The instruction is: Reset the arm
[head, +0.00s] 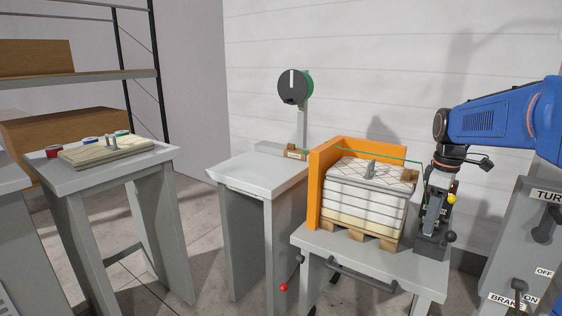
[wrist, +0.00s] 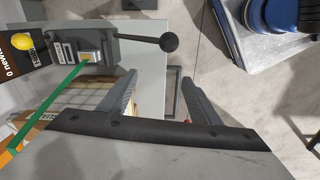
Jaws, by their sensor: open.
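My gripper (wrist: 160,77) is open in the wrist view, its two dark fingers apart with nothing between them. In the head view my blue arm reaches in from the right and its dark wrist hangs above the grey strapping tool (head: 432,240). Where the fingers end there is hard to make out against the tool. The tool also shows in the wrist view (wrist: 97,48), beyond and left of the fingers, with a black-knobbed lever and a yellow knob. A green strap (wrist: 70,82) runs to it past a quilted stack (wrist: 78,97).
The white stack (head: 365,203) sits on a wooden pallet against an orange frame (head: 316,190) on a grey table. A lever panel (head: 522,235) stands at right.

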